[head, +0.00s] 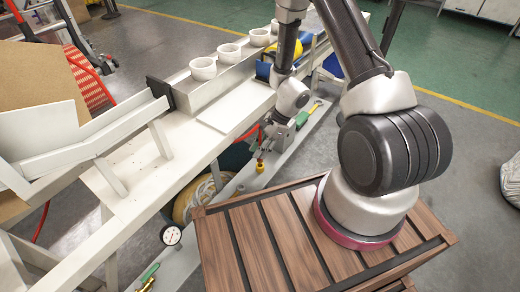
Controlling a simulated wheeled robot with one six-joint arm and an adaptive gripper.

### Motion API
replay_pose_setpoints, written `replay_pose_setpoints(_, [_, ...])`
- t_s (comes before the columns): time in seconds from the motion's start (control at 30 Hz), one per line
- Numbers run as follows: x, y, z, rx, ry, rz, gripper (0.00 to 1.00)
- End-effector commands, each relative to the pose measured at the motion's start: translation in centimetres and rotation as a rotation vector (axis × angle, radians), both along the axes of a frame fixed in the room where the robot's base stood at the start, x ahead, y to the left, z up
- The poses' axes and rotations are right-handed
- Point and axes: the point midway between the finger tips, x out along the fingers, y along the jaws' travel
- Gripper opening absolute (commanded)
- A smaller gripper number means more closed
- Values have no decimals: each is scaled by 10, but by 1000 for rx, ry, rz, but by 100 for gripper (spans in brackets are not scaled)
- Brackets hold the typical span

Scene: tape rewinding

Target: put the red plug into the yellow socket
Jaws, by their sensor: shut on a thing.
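My gripper (264,145) points down over the pale lower rail beside the white bench, near the middle of the head view. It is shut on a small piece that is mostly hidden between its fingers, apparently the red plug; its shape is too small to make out. The yellow socket (260,167) is a small yellow fitting right below the fingertips. I cannot tell whether the held piece touches the socket or hangs just above it.
Green-handled valves (149,276) and a round gauge (171,235) sit along the lower rail. White rings (203,69) stand on the bench. A slatted wooden top (250,245) is in front.

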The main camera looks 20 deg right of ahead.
Motion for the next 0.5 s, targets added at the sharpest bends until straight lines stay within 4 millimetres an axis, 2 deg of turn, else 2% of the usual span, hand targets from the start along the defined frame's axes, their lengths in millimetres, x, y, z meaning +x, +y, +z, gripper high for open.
replay_pose_setpoints(0.5, [0, 0, -7, 0, 1, 0, 0])
